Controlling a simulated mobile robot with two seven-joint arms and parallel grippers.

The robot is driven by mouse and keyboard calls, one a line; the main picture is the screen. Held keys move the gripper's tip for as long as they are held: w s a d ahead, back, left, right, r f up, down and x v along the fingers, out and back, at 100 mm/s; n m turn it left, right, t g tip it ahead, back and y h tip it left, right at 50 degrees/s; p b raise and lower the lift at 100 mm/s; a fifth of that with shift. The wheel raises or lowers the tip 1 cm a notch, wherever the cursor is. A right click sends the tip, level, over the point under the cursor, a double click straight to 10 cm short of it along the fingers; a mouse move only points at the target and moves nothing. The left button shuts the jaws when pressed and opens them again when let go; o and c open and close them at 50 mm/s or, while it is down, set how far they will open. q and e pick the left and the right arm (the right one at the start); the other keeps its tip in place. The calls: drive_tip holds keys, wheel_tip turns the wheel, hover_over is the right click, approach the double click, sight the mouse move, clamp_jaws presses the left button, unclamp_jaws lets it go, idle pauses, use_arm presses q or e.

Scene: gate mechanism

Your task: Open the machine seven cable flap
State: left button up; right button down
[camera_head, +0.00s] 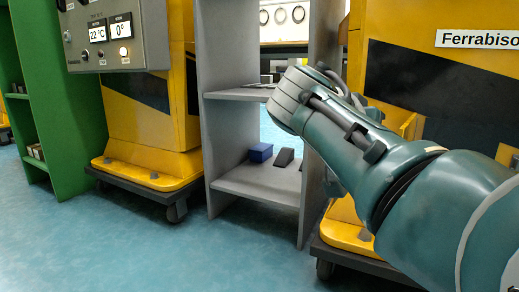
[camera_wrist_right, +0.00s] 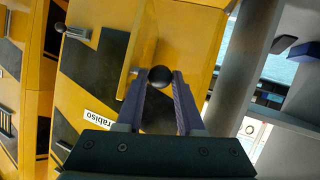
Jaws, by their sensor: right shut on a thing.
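The yellow machine with the white "Ferrabiso" label (camera_head: 480,39) stands at the right in the head view. In the right wrist view its yellow side panel (camera_wrist_right: 190,35), which looks like the flap, lies beyond a round black knob (camera_wrist_right: 160,77). My right gripper (camera_wrist_right: 161,82) has its two fingers closed on the knob from both sides. How far the flap stands open I cannot tell. In the head view my right arm hides the gripper and knob; a bit of yellow panel (camera_head: 403,121) shows behind it. My left gripper is in neither view.
A grey shelf unit (camera_head: 225,125) stands left of the machine, with a blue box (camera_head: 260,152) and a dark wedge (camera_head: 284,157) on its lower board. Another yellow machine (camera_head: 150,125) on wheels and a green shelf (camera_head: 62,80) are further left. The blue floor (camera_head: 130,240) in front is clear.

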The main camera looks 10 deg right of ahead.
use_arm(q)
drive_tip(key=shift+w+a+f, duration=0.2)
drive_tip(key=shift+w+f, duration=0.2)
use_arm(e)
drive_tip(key=shift+w+f+m+g, duration=0.1)
drive_tip(key=shift+w+m+g, duration=0.2)
drive_tip(key=shift+w, duration=0.05)
drive_tip(key=shift+s, duration=0.1)
drive_tip(key=c, duration=1)
unclamp_jaws()
drive_tip(key=shift+o, duration=0.8)
drive_tip(key=shift+d, duration=0.35)
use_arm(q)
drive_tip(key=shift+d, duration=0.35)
use_arm(e)
drive_tip(key=shift+a, duration=0.1)
